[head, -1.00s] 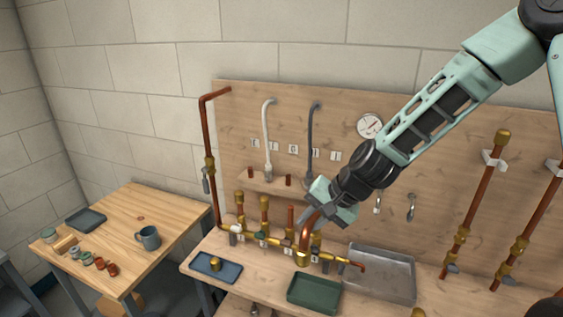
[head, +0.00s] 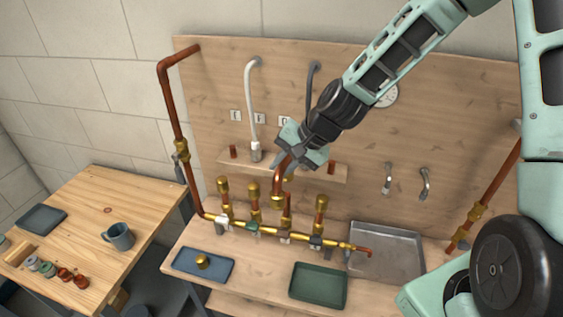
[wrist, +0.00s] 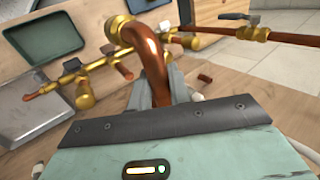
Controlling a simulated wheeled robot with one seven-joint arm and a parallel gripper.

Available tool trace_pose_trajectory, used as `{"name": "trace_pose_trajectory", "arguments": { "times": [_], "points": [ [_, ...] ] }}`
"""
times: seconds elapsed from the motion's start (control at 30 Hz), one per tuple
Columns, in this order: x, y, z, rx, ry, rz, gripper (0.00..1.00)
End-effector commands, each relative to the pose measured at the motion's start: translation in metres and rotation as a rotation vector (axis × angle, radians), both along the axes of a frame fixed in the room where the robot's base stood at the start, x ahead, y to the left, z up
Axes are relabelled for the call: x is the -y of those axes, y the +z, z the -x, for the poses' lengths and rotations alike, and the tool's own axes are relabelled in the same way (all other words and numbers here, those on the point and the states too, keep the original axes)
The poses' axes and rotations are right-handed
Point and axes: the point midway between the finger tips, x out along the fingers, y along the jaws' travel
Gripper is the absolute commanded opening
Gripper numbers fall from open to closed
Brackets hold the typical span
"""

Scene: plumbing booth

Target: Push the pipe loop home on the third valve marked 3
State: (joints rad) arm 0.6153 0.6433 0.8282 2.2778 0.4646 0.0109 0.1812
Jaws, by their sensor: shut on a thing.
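My gripper (head: 292,160) is shut on the copper pipe loop (head: 279,180), a bent pipe with a brass fitting (head: 278,201) at its lower end. The loop also fills the middle of the wrist view (wrist: 154,62), between the fingers, with its brass end at the far side. The brass manifold (head: 268,232) carries several upright valve stubs. The third valve's copper stub (head: 287,218) stands just right of and below the loop's fitting in the head view. The fitting partly overlaps it; I cannot tell whether they touch. The valve number is too small to read.
Brass-capped stubs (head: 253,192) and (head: 321,204) flank the third valve closely. A blue tray (head: 218,276) holding a brass piece, a green tray (head: 318,287) and a metal basin (head: 390,255) lie in front and right. A wooden shelf (head: 318,172) is behind.

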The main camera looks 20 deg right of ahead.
Motion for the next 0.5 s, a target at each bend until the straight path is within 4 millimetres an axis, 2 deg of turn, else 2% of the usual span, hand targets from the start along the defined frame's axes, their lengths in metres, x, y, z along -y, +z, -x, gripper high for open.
{"name": "trace_pose_trajectory", "arguments": {
  "times": [0.5],
  "points": [
    [0.000,-0.041,0.000,0.000,-0.001,0.000,0.00]
  ]
}}
